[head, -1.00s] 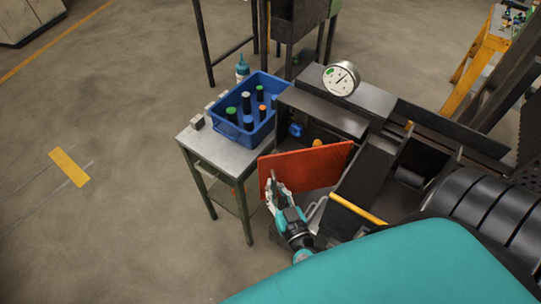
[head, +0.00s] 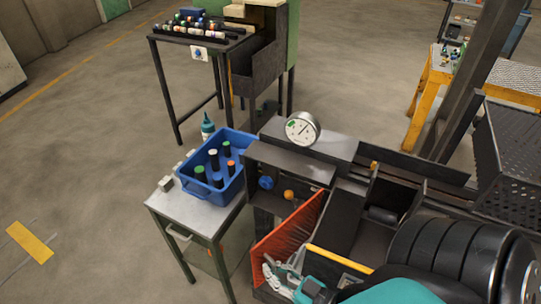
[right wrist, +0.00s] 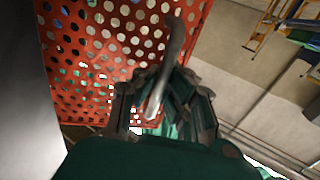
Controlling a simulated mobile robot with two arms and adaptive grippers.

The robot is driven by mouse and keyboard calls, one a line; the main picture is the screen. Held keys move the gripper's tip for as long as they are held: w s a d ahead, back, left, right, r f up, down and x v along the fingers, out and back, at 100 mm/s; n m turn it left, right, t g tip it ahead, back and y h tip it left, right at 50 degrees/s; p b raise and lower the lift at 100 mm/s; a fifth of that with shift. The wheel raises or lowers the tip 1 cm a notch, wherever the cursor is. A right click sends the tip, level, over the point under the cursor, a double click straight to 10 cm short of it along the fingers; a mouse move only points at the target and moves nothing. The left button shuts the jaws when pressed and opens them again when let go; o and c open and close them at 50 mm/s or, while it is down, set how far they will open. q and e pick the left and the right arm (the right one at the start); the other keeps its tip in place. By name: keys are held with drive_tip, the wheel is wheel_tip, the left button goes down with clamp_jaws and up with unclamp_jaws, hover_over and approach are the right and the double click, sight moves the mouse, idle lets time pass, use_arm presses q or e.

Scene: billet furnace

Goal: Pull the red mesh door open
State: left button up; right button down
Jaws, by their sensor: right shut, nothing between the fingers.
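The red mesh door (head: 288,226) stands ajar at the front of the dark machine, angled out toward me from its right edge. My right gripper (head: 270,268) is at the door's lower left, close to its face, and looks shut with nothing held. In the right wrist view the red perforated door (right wrist: 100,45) fills the upper left, beyond the fingers (right wrist: 165,85). A curved grey bar (right wrist: 172,60), perhaps the door's handle, runs up past the fingers; I cannot tell if they touch it. My left gripper is not in view.
A blue bin (head: 238,183) with several capped bottles sits on a metal side table (head: 190,215), left of the door. A round gauge (head: 302,129) is on top of the machine. A yellow bar (head: 340,258) lies right of the door.

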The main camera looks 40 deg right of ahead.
drive_tip(key=c, duration=2)
unclamp_jaws()
drive_tip(key=o, duration=0.6)
drive_tip(key=v, duration=1.2)
